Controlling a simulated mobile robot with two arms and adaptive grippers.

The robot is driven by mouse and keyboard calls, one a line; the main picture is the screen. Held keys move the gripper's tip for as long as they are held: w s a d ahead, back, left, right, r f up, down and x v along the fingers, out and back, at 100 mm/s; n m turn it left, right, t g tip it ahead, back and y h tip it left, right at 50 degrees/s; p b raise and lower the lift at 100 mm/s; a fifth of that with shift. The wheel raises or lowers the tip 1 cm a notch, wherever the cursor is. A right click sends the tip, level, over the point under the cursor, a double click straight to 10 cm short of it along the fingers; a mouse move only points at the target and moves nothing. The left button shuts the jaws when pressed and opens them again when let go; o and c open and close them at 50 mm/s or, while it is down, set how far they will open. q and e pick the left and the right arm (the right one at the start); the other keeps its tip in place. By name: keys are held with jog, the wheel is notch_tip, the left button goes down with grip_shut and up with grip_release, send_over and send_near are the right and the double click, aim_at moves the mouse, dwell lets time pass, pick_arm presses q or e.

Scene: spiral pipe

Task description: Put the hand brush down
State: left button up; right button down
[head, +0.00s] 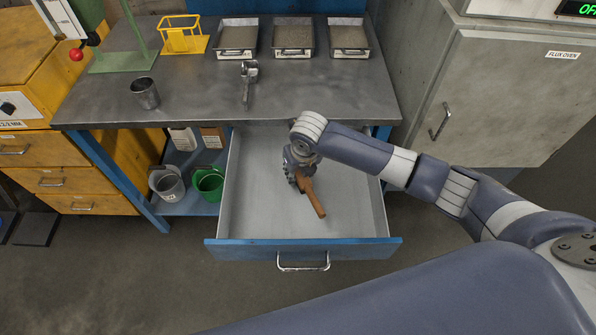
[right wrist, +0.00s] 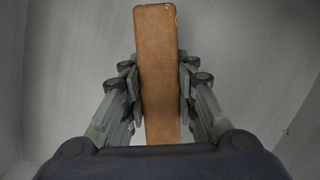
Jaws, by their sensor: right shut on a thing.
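The hand brush (head: 315,202) shows in the head view as a brown wooden bar inside the open drawer (head: 250,215). My right gripper (head: 301,180) reaches down into the drawer and is shut on the brush. In the right wrist view the wooden brush (right wrist: 158,70) stands between the two fingers of the right gripper (right wrist: 158,95), with the grey drawer floor behind it. Bristles cannot be made out. Whether the brush touches the drawer floor is unclear. My left gripper is not in view.
The drawer is otherwise empty and hangs under a grey metal workbench (head: 190,100). On the bench are a metal cup (head: 145,93), a metal scoop (head: 248,85), a yellow rack (head: 182,38) and three trays (head: 293,38). Buckets (head: 208,183) stand on the lower shelf at left.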

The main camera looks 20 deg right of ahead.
aim_at(302, 178)
jog(key=shift+f, duration=0.4)
dwell(0.4)
jog(key=shift+s+f+b, duration=0.2)
jog(key=shift+f+b, duration=0.1)
jog(key=shift+s+f, duration=0.3)
jog(key=shift+f, duration=0.15)
jog(key=c, duration=1.2)
grip_release()
jog(key=shift+a, duration=0.1)
jog(key=shift+w+f, duration=0.15)
jog(key=shift+w, duration=0.05)
jog(key=v, duration=1.2)
jog(key=shift+w+r, duration=0.3)
jog(key=shift+r, duration=0.15)
